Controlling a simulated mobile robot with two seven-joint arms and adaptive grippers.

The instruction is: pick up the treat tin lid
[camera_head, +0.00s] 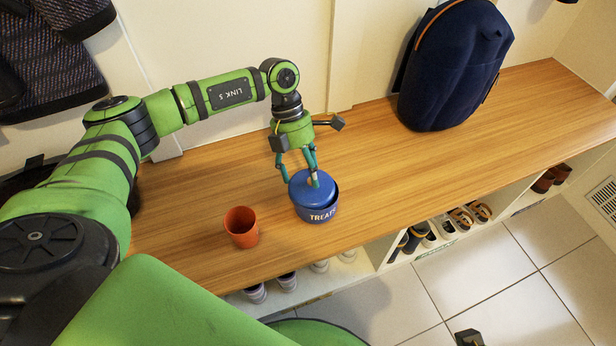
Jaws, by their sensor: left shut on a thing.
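The treat tin (322,214) is a round blue tin marked "TREATS", standing upright on the wooden bench top. Its blue lid (302,196) sits at the tin's mouth, a little off to the left, with the tin's dark rim showing at the right. Whether the lid still touches the tin I cannot tell. My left gripper (312,182) points down from above and is shut on the lid's small knob. A dark tip at the bottom edge looks like part of my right gripper (468,338); its jaws cannot be made out.
An orange cup (242,227) stands on the bench (380,180) left of the tin. A navy backpack (455,70) leans on the wall at the back right. Shoes (470,213) fill cubbies below the bench's front edge. The bench right of the tin is clear.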

